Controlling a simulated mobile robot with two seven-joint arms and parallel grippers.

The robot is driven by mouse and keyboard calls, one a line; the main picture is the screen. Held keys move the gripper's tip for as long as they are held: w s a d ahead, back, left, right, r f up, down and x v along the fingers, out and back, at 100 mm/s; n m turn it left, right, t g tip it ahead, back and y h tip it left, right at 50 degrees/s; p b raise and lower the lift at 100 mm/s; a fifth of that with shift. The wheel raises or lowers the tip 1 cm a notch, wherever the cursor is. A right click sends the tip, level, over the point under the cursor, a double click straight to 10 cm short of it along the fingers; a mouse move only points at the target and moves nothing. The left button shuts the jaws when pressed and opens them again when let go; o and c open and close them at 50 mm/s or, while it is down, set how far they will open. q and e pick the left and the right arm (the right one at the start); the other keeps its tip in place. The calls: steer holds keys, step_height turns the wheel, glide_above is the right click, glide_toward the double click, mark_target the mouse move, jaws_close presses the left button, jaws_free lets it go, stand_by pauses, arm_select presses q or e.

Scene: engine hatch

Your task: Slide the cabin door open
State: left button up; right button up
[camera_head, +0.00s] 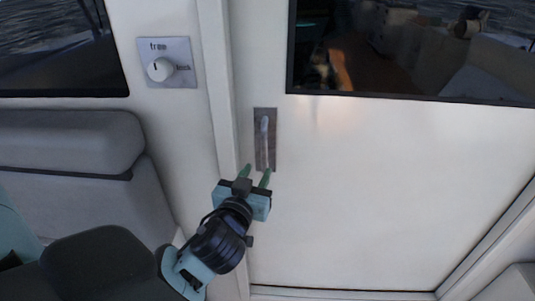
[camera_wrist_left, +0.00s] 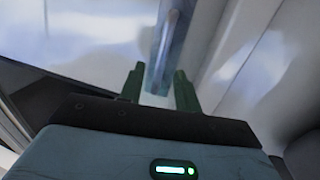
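The white cabin door (camera_head: 390,195) fills the right of the head view, with a dark window in its upper part. Its handle (camera_head: 265,140) is a vertical bar on a grey metal plate near the door's left edge. The handle also shows in the left wrist view (camera_wrist_left: 165,45), beyond the fingertips. My left gripper (camera_head: 257,174) is just below the handle plate, its two green fingers apart and pointing up at it. In the left wrist view the gripper (camera_wrist_left: 159,85) shows nothing clearly held between the fingers. I cannot tell whether the fingers touch the handle. My right gripper is not in view.
A knob panel (camera_head: 167,63) is on the wall left of the door. A grey cushioned seat (camera_head: 75,160) stands at the left, near my arm. A vertical frame post (camera_head: 217,85) borders the door's left side. The lower door front is clear.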

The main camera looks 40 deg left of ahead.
mark_target(264, 151)
arm_select(q)
steer(key=shift+a+r+p+x, duration=0.15)
steer(key=shift+r+x, duration=0.15)
steer(key=shift+x, duration=1.05)
steer(key=shift+r+p+x, duration=0.1)
steer(key=shift+r+x, duration=0.2)
steer(key=shift+x, duration=1.05)
steer(key=shift+a+r+p+x, duration=0.15)
steer(key=shift+r+x, duration=0.15)
steer(key=shift+x, duration=1.05)
steer(key=shift+d, duration=0.1)
steer(key=shift+c, duration=0.4)
jaws_close()
